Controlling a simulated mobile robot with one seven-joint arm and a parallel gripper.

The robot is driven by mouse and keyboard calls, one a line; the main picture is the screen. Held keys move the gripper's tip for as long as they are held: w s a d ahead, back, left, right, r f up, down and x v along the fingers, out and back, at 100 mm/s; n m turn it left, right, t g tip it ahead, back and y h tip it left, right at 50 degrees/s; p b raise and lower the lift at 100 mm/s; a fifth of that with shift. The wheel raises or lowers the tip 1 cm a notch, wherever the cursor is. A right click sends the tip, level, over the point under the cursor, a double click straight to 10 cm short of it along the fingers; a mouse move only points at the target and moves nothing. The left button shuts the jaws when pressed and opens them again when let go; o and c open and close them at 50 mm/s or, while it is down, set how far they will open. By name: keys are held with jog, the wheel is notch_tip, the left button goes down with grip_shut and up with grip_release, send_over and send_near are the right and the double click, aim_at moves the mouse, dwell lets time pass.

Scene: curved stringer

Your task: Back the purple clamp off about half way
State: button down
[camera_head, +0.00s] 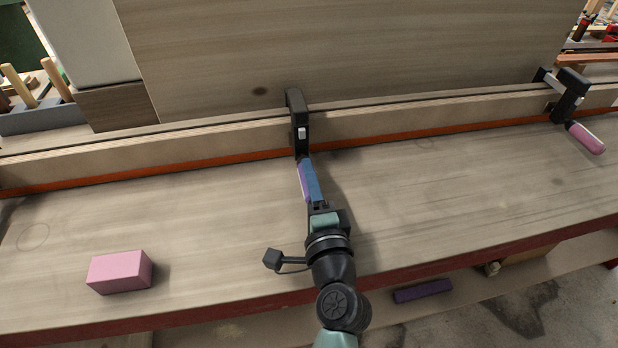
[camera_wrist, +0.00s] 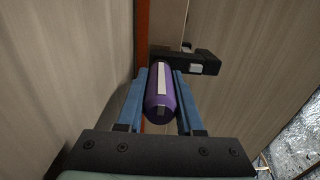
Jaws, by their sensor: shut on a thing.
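The purple clamp has a black body (camera_head: 298,122) set over the long wooden strip, and a purple handle (camera_head: 305,182) pointing toward me. In the wrist view the purple handle (camera_wrist: 161,98), with a pale stripe along it, lies between the two blue fingers of my gripper (camera_wrist: 161,92). The clamp's black body (camera_wrist: 190,61) shows beyond it. My gripper (camera_head: 311,180) is shut on the handle, lined up with its length. In the head view the fingers hide part of the handle.
A second clamp with a pink handle (camera_head: 586,138) sits on the strip (camera_head: 420,112) at the right. A pink block (camera_head: 120,271) lies on the bench at the left. A dark purple bar (camera_head: 422,291) lies below the bench's front edge.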

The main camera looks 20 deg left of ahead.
jog(key=c, duration=0.5)
grip_release()
jog(key=shift+c, duration=0.2)
jog(key=b+v, duration=0.1)
jog(key=v, duration=1.2)
jog(key=shift+d, duration=0.1)
jog(key=shift+b+v, duration=0.6)
jog(key=shift+v, duration=0.7)
